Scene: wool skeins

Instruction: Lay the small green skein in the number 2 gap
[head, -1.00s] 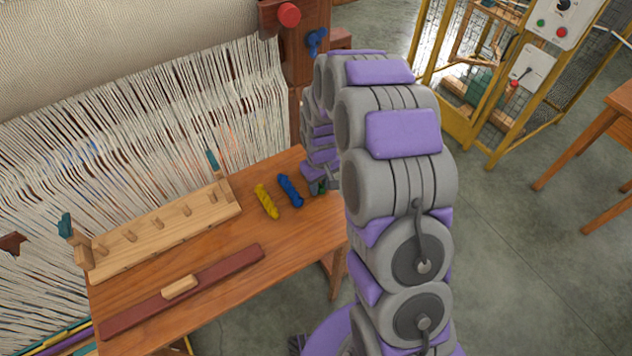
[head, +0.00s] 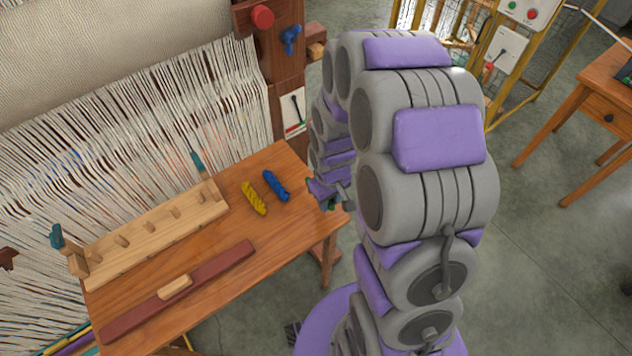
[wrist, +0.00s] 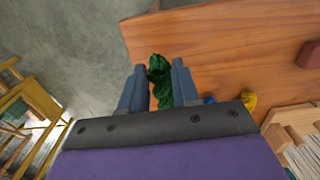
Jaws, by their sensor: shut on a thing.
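My gripper (wrist: 160,76) is shut on the small green skein (wrist: 160,84), which shows between the two fingers in the wrist view. In the head view the gripper (head: 330,197) is at the table's right end, mostly behind my arm, with only a trace of green there. The light wooden rack (head: 155,238) with a row of short pegs lies along the table's loom side, well to the left of my gripper. The gaps lie between its pegs; I see no readable numbers.
A yellow skein (head: 254,198) and a blue skein (head: 276,186) lie between rack and gripper. A dark red bar (head: 215,280) with a wooden handle (head: 175,288) lies along the front of the table (head: 270,245). Upright teal-topped posts stand at the rack's ends. Loom threads hang behind.

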